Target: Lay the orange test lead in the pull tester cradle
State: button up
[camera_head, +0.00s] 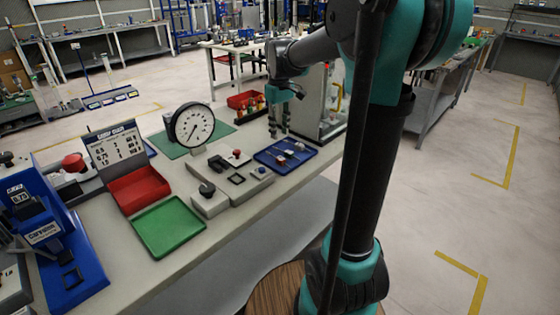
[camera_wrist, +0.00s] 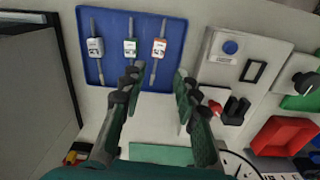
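The orange test lead (camera_wrist: 159,47) has a white-and-orange block with thin grey ends. It lies on the blue tray (camera_wrist: 175,35), at the right of a row of three leads in the wrist view. My gripper (camera_wrist: 157,76) is open and empty, its fingertips framing the lower end of the orange lead; contact is not visible. In the head view my gripper (camera_head: 279,125) hangs above the far side of the blue tray (camera_head: 305,155). The dark forked piece (camera_wrist: 235,109), seemingly the pull tester cradle, looks empty and sits beside the dial gauge (camera_head: 193,127).
A green-marked lead (camera_wrist: 130,47) and a grey-white one (camera_wrist: 95,46) share the tray. A grey block with a blue button (camera_wrist: 230,47) stands beside it. A red bin (camera_head: 139,188) and green tray (camera_head: 168,226) lie further left. A grey cabinet (camera_head: 318,105) stands close behind my gripper.

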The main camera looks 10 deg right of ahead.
aim_at(280, 158)
notch_tip(280, 158, down, 11)
jog(key=shift+d+r, duration=0.15)
dwell(0.4)
jog(key=shift+c, duration=0.5)
grip_shut()
